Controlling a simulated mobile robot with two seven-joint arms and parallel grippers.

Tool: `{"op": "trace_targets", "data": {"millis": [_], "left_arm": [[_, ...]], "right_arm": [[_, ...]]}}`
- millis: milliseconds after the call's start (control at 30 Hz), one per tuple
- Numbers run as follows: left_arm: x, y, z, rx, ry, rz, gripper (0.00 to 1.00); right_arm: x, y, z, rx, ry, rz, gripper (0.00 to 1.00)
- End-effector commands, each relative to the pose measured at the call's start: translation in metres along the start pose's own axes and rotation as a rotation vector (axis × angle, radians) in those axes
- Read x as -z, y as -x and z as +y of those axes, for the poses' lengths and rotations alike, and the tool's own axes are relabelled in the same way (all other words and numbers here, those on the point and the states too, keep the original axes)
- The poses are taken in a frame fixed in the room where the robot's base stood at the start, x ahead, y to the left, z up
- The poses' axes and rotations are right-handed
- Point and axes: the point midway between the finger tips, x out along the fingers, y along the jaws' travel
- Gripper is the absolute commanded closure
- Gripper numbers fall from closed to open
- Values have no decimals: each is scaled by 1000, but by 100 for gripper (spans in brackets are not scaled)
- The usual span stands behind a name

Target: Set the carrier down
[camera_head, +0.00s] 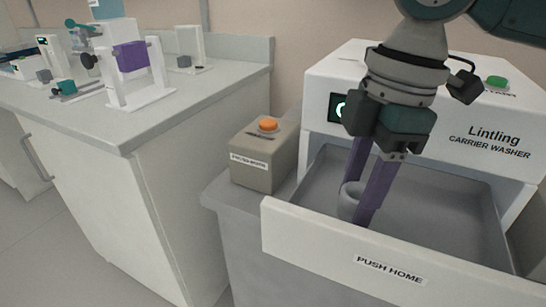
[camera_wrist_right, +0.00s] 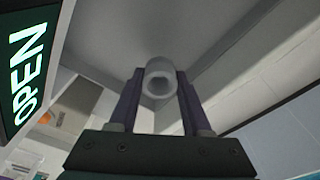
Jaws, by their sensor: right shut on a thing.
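The carrier is a pale grey hollow cylinder (camera_head: 348,203), also seen end-on in the right wrist view (camera_wrist_right: 160,68). My right gripper (camera_head: 362,212) points down with its purple fingers around the carrier and is shut on it. In the right wrist view the carrier sits between the two fingertips (camera_wrist_right: 160,82). Carrier and fingertips are inside the pulled-out drawer (camera_head: 440,215) of the carrier washer (camera_head: 470,110). One finger partly hides the carrier, and I cannot tell whether it touches the drawer floor. My left gripper is not in view.
The drawer's white front wall (camera_head: 320,240) reads "PUSH HOME". The washer's display reads "OPEN" in the wrist view (camera_wrist_right: 25,70). A green button (camera_head: 497,81) is on top. A box with an orange button (camera_head: 267,125) stands left. Lab apparatus (camera_head: 130,60) stands on the left counter.

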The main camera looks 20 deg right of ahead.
Motion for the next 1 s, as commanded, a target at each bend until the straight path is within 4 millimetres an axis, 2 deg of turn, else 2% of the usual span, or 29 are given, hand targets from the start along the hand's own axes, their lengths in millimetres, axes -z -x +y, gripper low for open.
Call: {"op": "trace_targets", "data": {"millis": [100, 200, 567, 600, 833, 1000], "left_arm": [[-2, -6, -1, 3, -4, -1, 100], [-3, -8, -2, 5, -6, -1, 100], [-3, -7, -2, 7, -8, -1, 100], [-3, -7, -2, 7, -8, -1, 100], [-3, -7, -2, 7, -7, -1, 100], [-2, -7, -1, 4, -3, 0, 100]], "right_arm": [[-3, -22, -1, 4, -1, -2, 100], [-4, -34, -1, 3, 0, -2, 100], [-4, -37, 0, 1, 0, -1, 100], [-4, -37, 0, 0, 1, -1, 50], [-4, -37, 0, 0, 0, -1, 24], [-4, -37, 0, 0, 0, -1, 22]]}}
